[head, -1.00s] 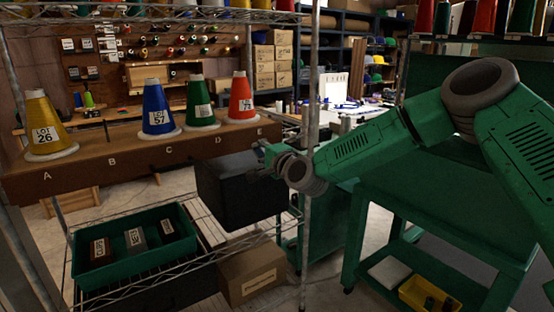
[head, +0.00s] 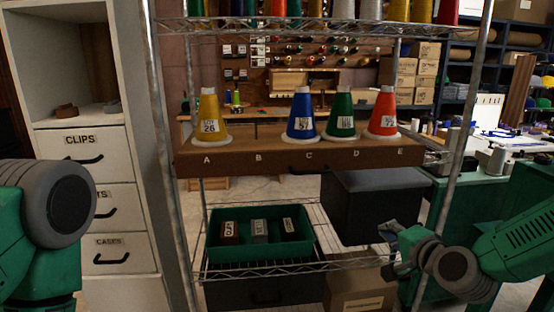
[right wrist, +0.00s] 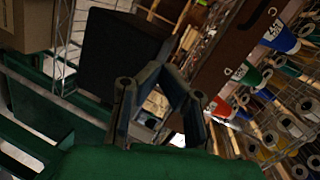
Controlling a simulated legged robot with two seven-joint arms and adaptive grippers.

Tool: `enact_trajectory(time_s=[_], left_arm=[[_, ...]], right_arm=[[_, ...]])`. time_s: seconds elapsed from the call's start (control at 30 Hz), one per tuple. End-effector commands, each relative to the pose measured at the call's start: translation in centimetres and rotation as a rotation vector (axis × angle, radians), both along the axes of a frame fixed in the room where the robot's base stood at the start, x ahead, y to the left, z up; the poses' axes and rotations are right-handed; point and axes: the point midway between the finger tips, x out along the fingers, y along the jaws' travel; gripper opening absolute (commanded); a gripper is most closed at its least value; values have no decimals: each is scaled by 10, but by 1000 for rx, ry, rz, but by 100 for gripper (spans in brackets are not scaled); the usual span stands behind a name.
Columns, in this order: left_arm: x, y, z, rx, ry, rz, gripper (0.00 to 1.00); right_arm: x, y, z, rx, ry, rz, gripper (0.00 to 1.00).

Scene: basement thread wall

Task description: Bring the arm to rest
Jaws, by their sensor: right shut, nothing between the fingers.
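My right arm comes in from the right edge in the head view. Its gripper (head: 392,253) hangs low in front of the shelf rack, below the cone board's right end. In the right wrist view the fingers (right wrist: 160,72) lean together at their tips, with nothing between them. My left arm shows only as a green and grey link at the left edge; its gripper is out of the picture.
A brown board (head: 260,160) lettered A to E holds yellow, blue, green and red cones. Below are a green bin (head: 262,252), a black box (head: 375,205) and a carton (head: 355,292). A white drawer cabinet (head: 100,190) stands left; a green bench (head: 450,200) is at right.

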Motion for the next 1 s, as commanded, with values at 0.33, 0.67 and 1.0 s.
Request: enact_trajectory(time_s=[0.33, 0.67, 1.0], left_arm=[[0, 0, 0, 0, 0, 0, 31], [0, 0, 0, 0, 0, 0, 31], [0, 0, 0, 0, 0, 0, 31]], right_arm=[[-181, 53, -196, -520, 473, 430, 0], [-368, 10, -269, -944, 831, 887, 0], [-405, -8, -271, -1029, 905, 995, 0]])
